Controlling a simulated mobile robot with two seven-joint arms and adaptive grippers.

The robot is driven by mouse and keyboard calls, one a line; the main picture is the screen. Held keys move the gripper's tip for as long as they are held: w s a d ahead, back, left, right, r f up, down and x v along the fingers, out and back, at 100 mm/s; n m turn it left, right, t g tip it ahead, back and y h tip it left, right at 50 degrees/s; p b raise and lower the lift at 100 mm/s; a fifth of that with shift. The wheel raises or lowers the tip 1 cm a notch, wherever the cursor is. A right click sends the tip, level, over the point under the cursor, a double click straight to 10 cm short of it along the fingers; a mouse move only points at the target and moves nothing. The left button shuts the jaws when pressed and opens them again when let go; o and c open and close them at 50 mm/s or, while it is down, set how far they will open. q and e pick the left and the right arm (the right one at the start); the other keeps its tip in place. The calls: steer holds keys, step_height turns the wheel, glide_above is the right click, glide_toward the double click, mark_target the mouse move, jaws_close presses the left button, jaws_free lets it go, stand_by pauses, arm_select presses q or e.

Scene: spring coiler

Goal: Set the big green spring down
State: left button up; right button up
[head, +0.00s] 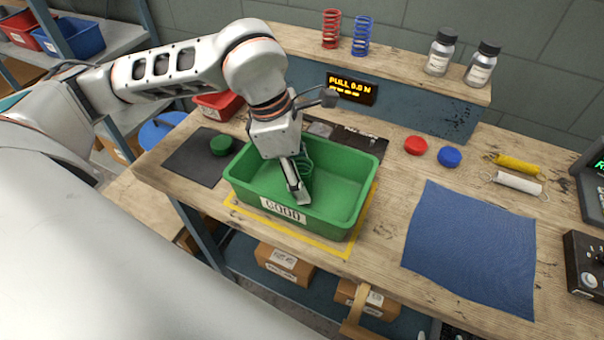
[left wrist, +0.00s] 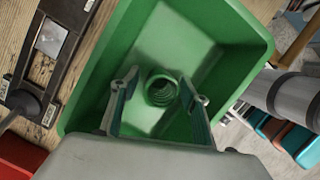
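The big green spring (left wrist: 161,90) is in the green bin (head: 345,185) labelled GOOD. In the left wrist view I look down its coil, which lies between and beyond my finger tips. In the head view its coils (head: 306,163) show partly behind my fingers. My left gripper (head: 301,190) reaches down into the bin. In the left wrist view its two fingers (left wrist: 158,100) stand apart, with a gap on each side of the spring. Whether the spring touches the bin floor is hard to tell. My right gripper is not in view.
A yellow outline surrounds the bin on the wooden bench (head: 395,170). A dark mat with a green disc (head: 221,145) is left of it, and a blue cloth (head: 470,248) right. Red and blue springs (head: 361,36) and bottles (head: 440,53) stand on the back shelf.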

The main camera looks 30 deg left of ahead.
arm_select(q)
steer(key=v, duration=1.2)
steer(key=shift+r+p, duration=0.15)
steer(key=shift+p, duration=0.3)
steer(key=shift+s, duration=0.2)
